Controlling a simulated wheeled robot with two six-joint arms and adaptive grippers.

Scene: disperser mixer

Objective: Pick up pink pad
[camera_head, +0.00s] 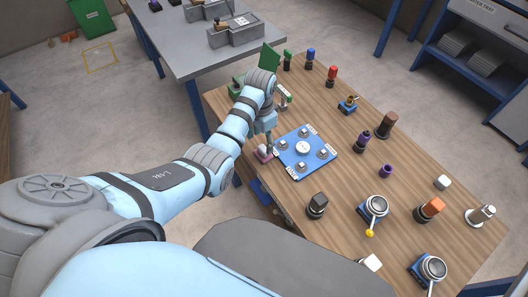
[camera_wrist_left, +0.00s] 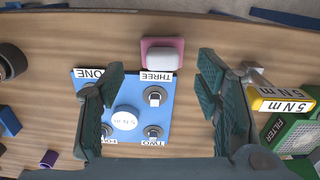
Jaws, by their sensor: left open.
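The pink pad (camera_head: 264,154) lies at the near left edge of the wooden table, beside the blue plate (camera_head: 292,166). In the left wrist view the pink pad (camera_wrist_left: 174,43) shows a white rounded block on it, close to the THREE label of the blue plate (camera_wrist_left: 139,93). My left gripper (camera_head: 269,141) is just over the pad's area in the head view. In the left wrist view my left gripper (camera_wrist_left: 161,68) is open, with nothing between its fingers; the pad appears beyond the fingertips, between their lines. My right gripper is not in view.
The blue plate carries several metal fittings and a white disc (camera_wrist_left: 124,118). A green FILTER box (camera_wrist_left: 290,132) and a yellow-labelled 5 Nm tool (camera_wrist_left: 283,99) lie to the right in the wrist view. Several coloured-cap items, like a red one (camera_head: 332,73), stand on the table.

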